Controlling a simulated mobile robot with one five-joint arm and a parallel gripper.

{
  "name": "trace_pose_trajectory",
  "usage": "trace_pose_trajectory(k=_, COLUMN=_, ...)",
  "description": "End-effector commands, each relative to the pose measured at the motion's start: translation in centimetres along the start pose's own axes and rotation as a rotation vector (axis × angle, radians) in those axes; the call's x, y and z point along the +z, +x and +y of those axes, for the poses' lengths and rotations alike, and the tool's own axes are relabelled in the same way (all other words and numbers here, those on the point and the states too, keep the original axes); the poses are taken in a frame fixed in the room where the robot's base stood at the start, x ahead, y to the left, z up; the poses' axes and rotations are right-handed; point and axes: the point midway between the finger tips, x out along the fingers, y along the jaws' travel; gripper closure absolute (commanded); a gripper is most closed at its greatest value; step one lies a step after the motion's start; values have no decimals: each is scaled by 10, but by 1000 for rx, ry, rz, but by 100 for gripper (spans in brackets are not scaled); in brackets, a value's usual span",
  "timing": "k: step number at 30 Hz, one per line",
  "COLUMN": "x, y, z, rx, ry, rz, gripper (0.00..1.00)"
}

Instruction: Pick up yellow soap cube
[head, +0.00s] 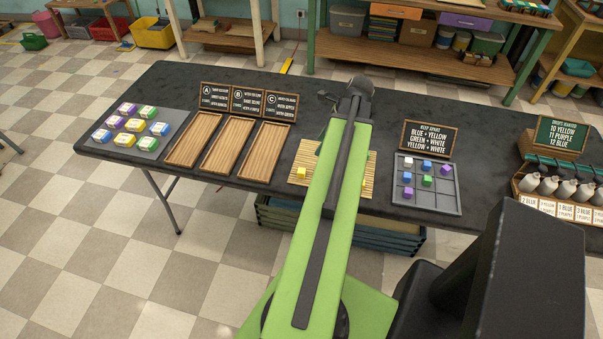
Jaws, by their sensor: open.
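A small yellow soap cube (301,173) sits on a bamboo mat (300,158) near the middle of the dark table, left of my green arm. A second small yellow patch (364,184) shows at the arm's right edge; the arm covers much of the mat between them. My gripper (342,98) is open, at the far end of the arm, over the table's back edge and beyond the mat. It is apart from the yellow cube, and its fingertips are small and dark here.
A grey tray (148,151) of larger colored soaps and three wooden trays (234,148) stand left. A grey grid tray (427,197) with blue, white, green and purple cubes stands right, below a "keep apart" sign (430,143). A bottle rack (566,198) is at far right.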

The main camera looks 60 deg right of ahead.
Motion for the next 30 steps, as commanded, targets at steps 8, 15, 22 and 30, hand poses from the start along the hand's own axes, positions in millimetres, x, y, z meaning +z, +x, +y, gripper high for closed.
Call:
trace_pose_trajectory(k=8, x=-4, y=64, z=0, rx=0, ry=-4, rz=1, gripper=47)
trace_pose_trajectory(k=15, x=-3, y=114, z=0, rx=1, ry=-5, rz=1, gripper=47)
trace_pose_trajectory(k=22, x=1, y=118, z=0, rx=1, ry=-4, rz=1, gripper=47)
trace_pose_trajectory(k=30, x=1, y=158, z=-2, rx=1, ry=-7, rz=1, gripper=47)
